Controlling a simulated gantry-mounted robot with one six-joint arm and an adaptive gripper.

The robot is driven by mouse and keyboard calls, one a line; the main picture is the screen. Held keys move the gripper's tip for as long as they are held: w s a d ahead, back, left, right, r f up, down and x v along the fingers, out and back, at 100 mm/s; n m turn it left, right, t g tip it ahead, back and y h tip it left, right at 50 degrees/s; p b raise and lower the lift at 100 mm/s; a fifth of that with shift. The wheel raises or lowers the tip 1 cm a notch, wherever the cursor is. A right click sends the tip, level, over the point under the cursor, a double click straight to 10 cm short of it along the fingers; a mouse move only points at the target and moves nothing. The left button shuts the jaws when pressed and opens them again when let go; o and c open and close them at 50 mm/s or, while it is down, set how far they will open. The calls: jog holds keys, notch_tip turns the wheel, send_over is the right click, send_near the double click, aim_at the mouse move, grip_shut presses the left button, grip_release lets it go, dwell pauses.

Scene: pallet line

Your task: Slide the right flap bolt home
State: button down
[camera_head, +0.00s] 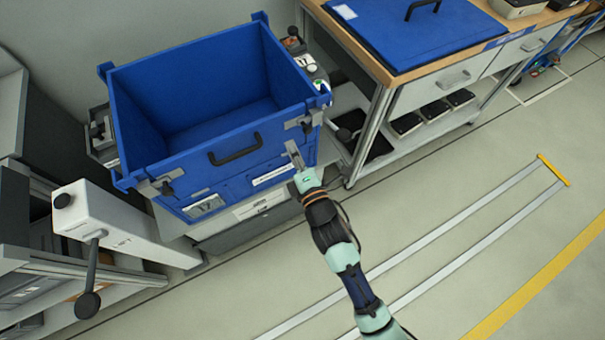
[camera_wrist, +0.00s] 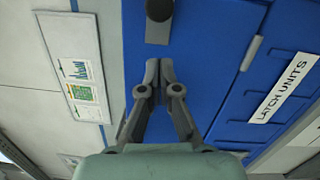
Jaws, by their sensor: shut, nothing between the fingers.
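The blue crate (camera_head: 190,165) has a front flap with a black handle (camera_head: 235,150) in its middle. The right flap bolt (camera_head: 305,122) is a grey metal fitting with a dark knob at the flap's upper right corner. In the wrist view its round black knob (camera_wrist: 159,9) and grey plate show at the top edge, cut off by the frame. My gripper (camera_head: 293,152) is in front of the crate's right corner, below the bolt. In the wrist view my gripper (camera_wrist: 159,70) is shut and empty, its fingertips just short of the plate. How far the bolt is slid cannot be told.
The left flap bolt (camera_head: 165,183) is at the flap's other corner. A workbench (camera_head: 350,45) with a blue lid stands at right. A white lift post with a black lever (camera_head: 90,270) stands at left. A label reading LATCH UNITS (camera_wrist: 285,88) is on the crate. Floor at right is clear.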

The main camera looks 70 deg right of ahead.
jog(key=p+v, duration=0.1)
jog(key=v, duration=0.9)
jog(key=shift+a+f, duration=0.2)
jog(key=shift+a, duration=0.05)
jog(key=shift+w, duration=0.15)
